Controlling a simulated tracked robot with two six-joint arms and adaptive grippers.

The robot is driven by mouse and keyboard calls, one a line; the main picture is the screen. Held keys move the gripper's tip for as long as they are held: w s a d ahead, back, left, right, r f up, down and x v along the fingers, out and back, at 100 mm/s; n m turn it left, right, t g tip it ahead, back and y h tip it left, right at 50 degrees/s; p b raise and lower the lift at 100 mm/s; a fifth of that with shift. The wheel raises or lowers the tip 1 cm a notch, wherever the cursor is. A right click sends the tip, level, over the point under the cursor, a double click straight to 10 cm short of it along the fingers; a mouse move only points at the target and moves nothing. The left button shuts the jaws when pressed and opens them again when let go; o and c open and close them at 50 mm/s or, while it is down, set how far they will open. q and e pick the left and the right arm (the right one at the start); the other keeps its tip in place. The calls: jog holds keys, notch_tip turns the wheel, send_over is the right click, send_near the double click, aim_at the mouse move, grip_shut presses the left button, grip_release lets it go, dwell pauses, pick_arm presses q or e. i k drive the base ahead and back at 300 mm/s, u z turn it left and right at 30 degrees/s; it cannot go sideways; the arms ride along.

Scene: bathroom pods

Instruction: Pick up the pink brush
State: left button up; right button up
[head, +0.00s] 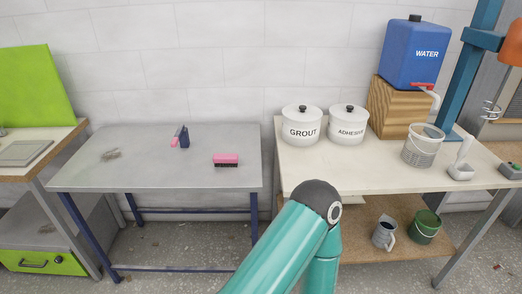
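A pink brush (226,158) with dark bristles facing down lies on the right part of the grey metal table (100,179). Nothing touches it. A teal arm of mine with a dark joint cap rises from the bottom centre, in front of the gap between the grey table and the pale workbench. It is well below and to the right of the brush. Neither gripper shows in the head view.
A small pink and dark blue item (181,137) stands farther back on the grey table. On the right workbench (375,172) are a grout pot (301,131), an adhesive pot (347,131), a wire-patterned bucket (421,151) and a blue water container (414,54). The grey table's front is clear.

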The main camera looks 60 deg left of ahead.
aim_at(219, 159)
jog(key=z, duration=0.1)
jog(key=i, duration=0.8)
jog(key=u, duration=3.1)
jog(key=k, duration=0.4)
jog(key=u, duration=0.4)
jog(key=i, duration=1.15)
jog(key=z, duration=0.1)
